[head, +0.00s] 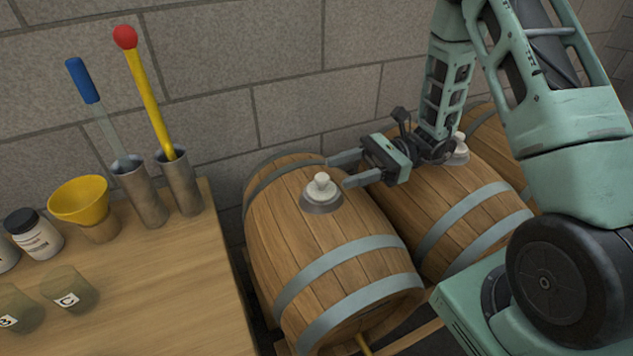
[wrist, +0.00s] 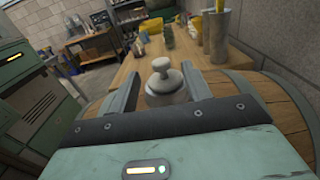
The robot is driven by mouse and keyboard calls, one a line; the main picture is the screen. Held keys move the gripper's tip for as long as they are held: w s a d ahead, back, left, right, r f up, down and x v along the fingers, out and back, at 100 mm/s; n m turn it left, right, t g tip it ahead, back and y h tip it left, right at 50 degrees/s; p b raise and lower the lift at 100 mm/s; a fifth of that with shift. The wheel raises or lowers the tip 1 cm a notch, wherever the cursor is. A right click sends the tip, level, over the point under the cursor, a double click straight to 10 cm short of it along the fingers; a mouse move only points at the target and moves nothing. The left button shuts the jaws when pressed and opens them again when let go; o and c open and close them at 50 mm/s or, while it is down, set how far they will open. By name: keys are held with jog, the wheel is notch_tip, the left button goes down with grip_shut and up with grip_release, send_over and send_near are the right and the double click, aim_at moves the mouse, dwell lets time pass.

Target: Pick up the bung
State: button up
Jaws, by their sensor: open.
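A pale bung (head: 321,185) with a rounded knob sits upright in a grey metal collar (head: 322,205) on top of the nearer barrel (head: 290,229). My gripper (head: 340,171) is open beside the bung, coming in level from the right, its fingertips close to the knob. In the wrist view the bung (wrist: 163,77) stands between the two fingers of my gripper (wrist: 160,84), with a gap on each side. I cannot tell whether either finger touches it. A second similar bung (head: 459,150) on the barrel behind is partly hidden by my arm.
A wooden table (head: 170,286) at the left holds a yellow funnel (head: 80,200), metal cylinders (head: 138,195) with tools, a jar (head: 35,236) and small cups (head: 70,290). A stone wall (head: 285,60) rises close behind the barrels.

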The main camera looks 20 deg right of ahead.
aim_at(313, 191)
jog(key=a+p, duration=0.2)
jog(key=a, duration=0.5)
jog(key=shift+a+f, duration=0.1)
jog(key=shift+a, duration=0.1)
jog(key=c, duration=1)
